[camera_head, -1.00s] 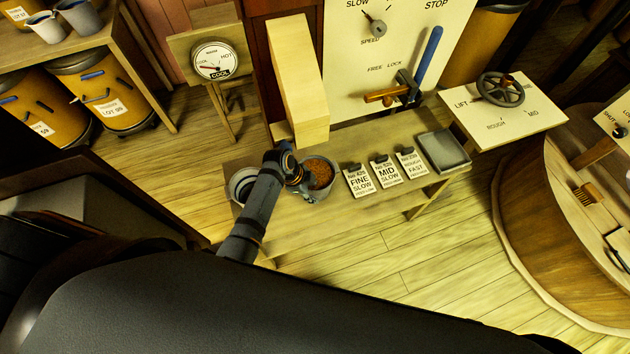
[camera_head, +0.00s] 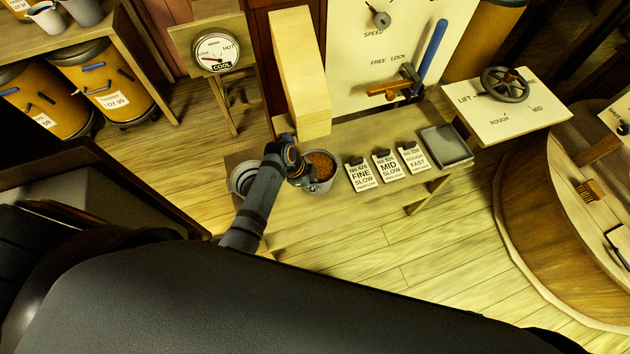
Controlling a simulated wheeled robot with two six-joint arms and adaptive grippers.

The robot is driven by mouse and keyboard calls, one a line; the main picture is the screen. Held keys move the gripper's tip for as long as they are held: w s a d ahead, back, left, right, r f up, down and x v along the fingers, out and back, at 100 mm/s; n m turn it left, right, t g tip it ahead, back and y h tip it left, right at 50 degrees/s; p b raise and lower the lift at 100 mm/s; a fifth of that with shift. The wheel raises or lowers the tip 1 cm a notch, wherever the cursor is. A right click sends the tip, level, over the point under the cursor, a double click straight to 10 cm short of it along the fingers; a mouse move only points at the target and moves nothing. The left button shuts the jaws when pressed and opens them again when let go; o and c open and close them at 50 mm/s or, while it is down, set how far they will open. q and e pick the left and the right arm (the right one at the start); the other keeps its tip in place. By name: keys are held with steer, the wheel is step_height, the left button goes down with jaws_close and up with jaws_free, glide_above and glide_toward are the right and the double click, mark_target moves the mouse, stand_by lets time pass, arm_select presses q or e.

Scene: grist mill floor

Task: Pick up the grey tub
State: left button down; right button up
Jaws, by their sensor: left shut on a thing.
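A round grey tub (camera_head: 326,187) filled with brown grain is at the wooden bench, left of the printed cards. My left gripper (camera_head: 304,173) is at the tub's left side and is shut on its rim or wall. The fingertips are partly hidden by my own wrist, so the exact contact is unclear. The tub looks upright. I cannot tell whether it rests on the bench or is slightly above it. My right gripper is not in view.
A second pale grey vessel (camera_head: 237,178) stands at the bench's left end, partly behind my left arm. Several cards (camera_head: 387,168) and a square grey tray (camera_head: 446,147) are to the right. A tall wooden post (camera_head: 300,75) rises behind the tub. The bench front (camera_head: 320,220) is clear.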

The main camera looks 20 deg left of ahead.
arm_select(q)
steer(key=shift+r, duration=0.45)
steer(key=s+a+r+b, duration=0.1)
steer(key=s+a+r, duration=0.1)
steer(key=s+r, duration=1)
steer(key=shift+s, duration=0.85)
steer(key=shift+a, duration=0.1)
